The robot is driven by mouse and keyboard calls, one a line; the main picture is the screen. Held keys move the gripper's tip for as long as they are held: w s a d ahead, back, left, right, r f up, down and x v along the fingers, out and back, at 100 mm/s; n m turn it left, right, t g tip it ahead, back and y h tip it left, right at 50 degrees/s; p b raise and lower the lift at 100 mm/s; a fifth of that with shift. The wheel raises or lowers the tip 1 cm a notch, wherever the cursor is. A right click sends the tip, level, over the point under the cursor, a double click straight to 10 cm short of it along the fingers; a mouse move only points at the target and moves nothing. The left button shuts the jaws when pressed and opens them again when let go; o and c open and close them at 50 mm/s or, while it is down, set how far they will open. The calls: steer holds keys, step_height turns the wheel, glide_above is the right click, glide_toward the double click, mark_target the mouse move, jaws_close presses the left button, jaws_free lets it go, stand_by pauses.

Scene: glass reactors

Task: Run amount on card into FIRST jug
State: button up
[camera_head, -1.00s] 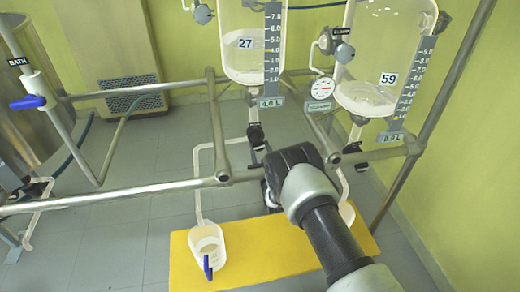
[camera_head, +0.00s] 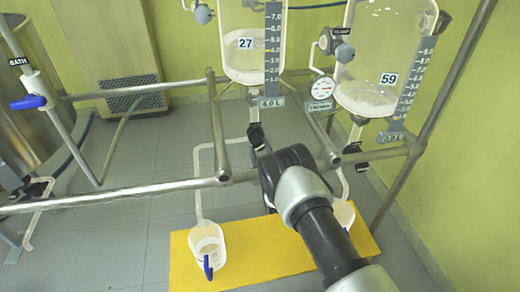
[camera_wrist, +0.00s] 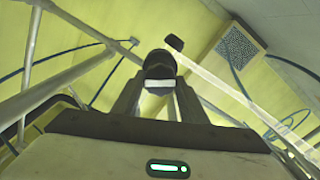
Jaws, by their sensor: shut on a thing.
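A black outlet valve (camera_head: 256,137) sits under reactor 27. A white jug (camera_head: 206,247) with a blue handle stands on a yellow platform (camera_head: 185,270), under a bent white pipe. Another jug (camera_head: 344,214) is partly hidden behind my arm. My gripper (camera_wrist: 158,92) is shut on a black valve handle (camera_wrist: 160,64).
A metal pipe frame (camera_head: 120,194) crosses in front of the reactors. A round gauge (camera_head: 322,88) hangs between them. A blue-handled BATH valve (camera_head: 28,102) is at the left. The tiled floor at left middle is clear.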

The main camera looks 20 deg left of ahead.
steer(key=o, duration=1.1)
steer(key=shift+c, duration=0.2)
steer(key=shift+s, duration=0.1)
steer(key=p+v, duration=0.4)
steer(key=v, duration=1.3)
steer(key=shift+s, duration=0.2)
